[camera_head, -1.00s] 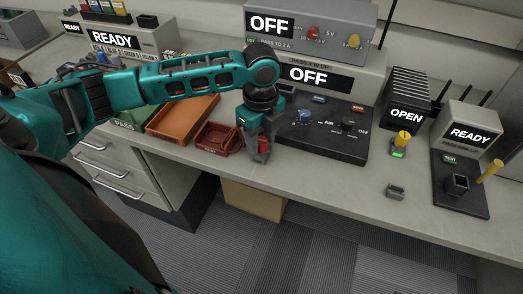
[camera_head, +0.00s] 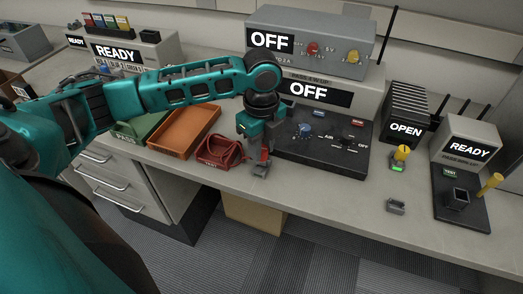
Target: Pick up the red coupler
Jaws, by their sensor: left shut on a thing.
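My left gripper (camera_head: 261,167) points down over the front part of the bench, just right of the small red tray. It is shut on the red coupler (camera_head: 265,154), and only a small red part shows between the dark fingers. The rest of the coupler is hidden by the gripper. I cannot tell whether the coupler is clear of the bench top. My right gripper is not in view.
Left of the gripper are the red TEST tray (camera_head: 217,161), an orange tray (camera_head: 183,131) and a green PASS tray (camera_head: 128,130). A dark control panel (camera_head: 325,158) stands right behind it. A small grey holder (camera_head: 396,207) sits further right on clear bench.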

